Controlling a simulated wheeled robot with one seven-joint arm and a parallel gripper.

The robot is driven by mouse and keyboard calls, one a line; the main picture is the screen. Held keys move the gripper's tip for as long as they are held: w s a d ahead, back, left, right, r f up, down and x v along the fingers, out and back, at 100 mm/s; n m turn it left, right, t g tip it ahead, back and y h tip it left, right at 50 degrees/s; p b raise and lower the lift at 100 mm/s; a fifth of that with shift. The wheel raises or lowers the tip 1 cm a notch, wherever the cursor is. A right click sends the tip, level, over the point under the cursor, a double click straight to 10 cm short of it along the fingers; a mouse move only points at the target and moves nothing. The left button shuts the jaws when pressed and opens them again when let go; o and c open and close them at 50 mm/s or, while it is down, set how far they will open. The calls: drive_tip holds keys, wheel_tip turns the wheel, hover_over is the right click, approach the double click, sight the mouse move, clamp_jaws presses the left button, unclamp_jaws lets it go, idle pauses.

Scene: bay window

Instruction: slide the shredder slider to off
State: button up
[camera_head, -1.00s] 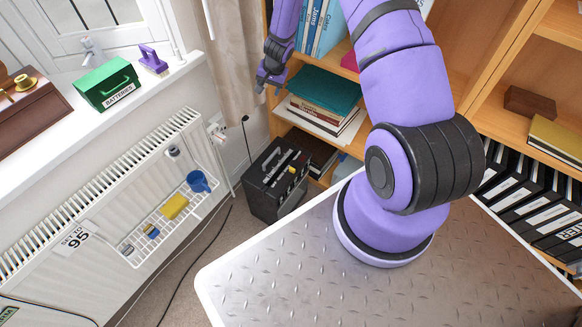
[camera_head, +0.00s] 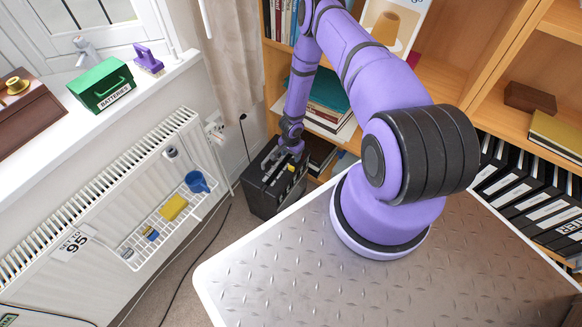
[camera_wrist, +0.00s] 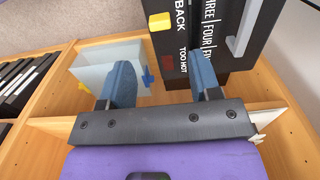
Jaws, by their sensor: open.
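The shredder (camera_head: 262,194) is a black box on the floor between the radiator and the bookcase. In the wrist view its dark top (camera_wrist: 220,35) carries white lettering, including "BACK" and "TOO HOT", a dull red patch and a pale bar (camera_wrist: 243,28). My gripper (camera_head: 294,148) is above the shredder's top and hides part of it in the head view. In the wrist view my gripper (camera_wrist: 163,75) is open and empty, its right finger overlapping the shredder's edge and its left finger over a pale bin.
The wooden bookcase (camera_head: 447,88) is close on the right. The radiator (camera_head: 100,205) with a wire rack is on the left. A cable runs along the floor.

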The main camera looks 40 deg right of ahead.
sight(291, 167)
wheel_tip(291, 167, down, 10)
drive_tip(key=shift+r, duration=0.1)
idle(0.4)
drive_tip(key=shift+c, duration=0.4)
